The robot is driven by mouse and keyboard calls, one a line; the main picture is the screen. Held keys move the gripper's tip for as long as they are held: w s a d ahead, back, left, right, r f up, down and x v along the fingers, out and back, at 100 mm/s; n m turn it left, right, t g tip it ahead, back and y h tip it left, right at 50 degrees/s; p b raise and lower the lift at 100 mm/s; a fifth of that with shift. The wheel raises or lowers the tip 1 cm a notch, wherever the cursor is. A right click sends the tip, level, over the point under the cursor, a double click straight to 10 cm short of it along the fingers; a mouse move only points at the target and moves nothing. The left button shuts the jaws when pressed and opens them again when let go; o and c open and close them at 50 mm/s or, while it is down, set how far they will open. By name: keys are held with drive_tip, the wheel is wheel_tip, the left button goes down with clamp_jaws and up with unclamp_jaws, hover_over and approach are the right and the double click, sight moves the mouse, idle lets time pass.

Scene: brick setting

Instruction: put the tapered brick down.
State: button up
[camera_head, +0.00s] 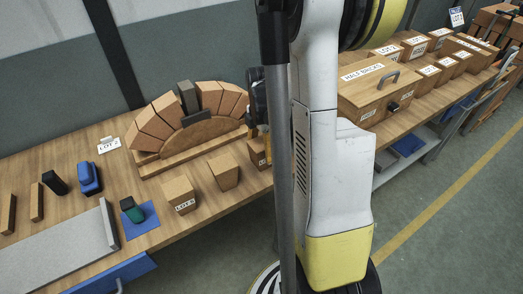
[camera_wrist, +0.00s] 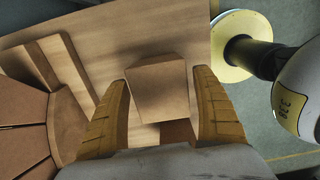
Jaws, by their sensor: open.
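A tapered brick (camera_wrist: 158,92) lies between the two yellow-brown fingers of my gripper (camera_wrist: 158,78) in the wrist view. My gripper is open, with a visible gap between each finger and the brick. In the head view my gripper (camera_head: 262,130) is mostly hidden behind my own arm and pole. It is just right of the arch, over a partly hidden labelled brick (camera_head: 258,153). A tapered brick (camera_head: 224,172) stands on the wooden table left of it. I cannot tell for certain which of these is the one between the fingers.
The brick arch (camera_head: 190,117) stands close behind to the left. A labelled block (camera_head: 181,195) and a blue mat (camera_head: 140,220) with a green-and-black item are further left. A lidded half-bricks box (camera_head: 368,88) is to the right. The wooden table (camera_head: 118,178) has bare room near the arch.

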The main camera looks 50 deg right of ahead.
wheel_tip(320, 180, up, 10)
drive_tip(key=p, duration=0.3)
drive_tip(key=shift+a+r, duration=0.15)
drive_tip(key=shift+r, duration=0.05)
drive_tip(key=s+a+r+m+t, duration=0.2)
drive_tip(key=a+m, duration=0.3)
drive_tip(key=a, duration=0.3)
drive_tip(key=s+a+r+m+t, duration=0.1)
drive_tip(key=a+r+m+t, duration=0.1)
drive_tip(key=a+r+m, duration=0.3)
drive_tip(key=s+a+r+m+t, duration=0.2)
drive_tip(key=a+m, duration=0.3)
drive_tip(key=a, duration=0.7)
drive_tip(key=shift+s+a+r+t, duration=0.15)
drive_tip(key=shift+s+r+t, duration=0.15)
drive_tip(key=shift+r+t, duration=0.45)
